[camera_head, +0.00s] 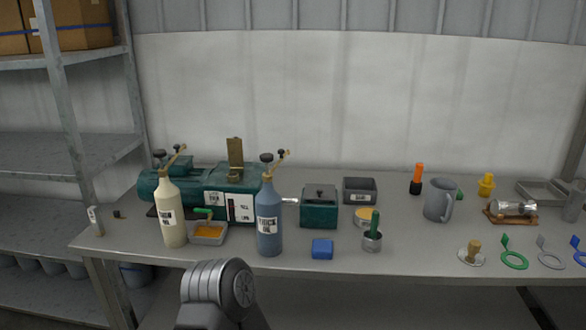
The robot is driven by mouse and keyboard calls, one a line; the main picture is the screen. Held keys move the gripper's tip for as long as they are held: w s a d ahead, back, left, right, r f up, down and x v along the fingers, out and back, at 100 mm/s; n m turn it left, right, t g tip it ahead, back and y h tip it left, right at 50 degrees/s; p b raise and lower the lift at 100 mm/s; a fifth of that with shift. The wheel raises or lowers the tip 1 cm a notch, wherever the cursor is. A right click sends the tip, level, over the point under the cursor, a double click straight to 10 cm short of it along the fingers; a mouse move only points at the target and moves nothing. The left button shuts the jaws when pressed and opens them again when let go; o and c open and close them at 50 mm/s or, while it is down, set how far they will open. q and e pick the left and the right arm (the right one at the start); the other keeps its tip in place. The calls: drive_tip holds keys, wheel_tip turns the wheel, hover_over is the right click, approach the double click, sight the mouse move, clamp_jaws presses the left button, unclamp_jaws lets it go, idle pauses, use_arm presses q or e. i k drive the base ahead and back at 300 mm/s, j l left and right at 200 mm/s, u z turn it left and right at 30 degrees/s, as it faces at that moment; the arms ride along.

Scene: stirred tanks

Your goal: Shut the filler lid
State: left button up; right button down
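A brass filler lid (236,152) stands upright, hinged open, on top of the dark green machine (160,187) at the left of the table in the head view. Its lower part and hinge sit just behind the top edge of the machine's labelled front; the opening under it is too small to make out. A cream bottle and a blue bottle stand in front of the machine. Part of one of my arms shows at the bottom, in front of the table, well below the lid. No fingertips of either gripper are in view.
The cream bottle (171,215) and blue bottle (269,225) have levers on top. An orange-filled tray (208,241) lies between them. To the right are a small green box (319,214), a blue block (322,249) and a grey jug (438,201). The table's front edge is clear in places.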

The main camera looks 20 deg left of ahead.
sight(234, 145)
drive_tip(key=u, duration=1.4)
drive_tip(key=i+l+u, duration=0.1)
drive_tip(key=l, duration=0.25)
drive_tip(key=i+l+u, duration=0.15)
drive_tip(key=l, duration=0.2)
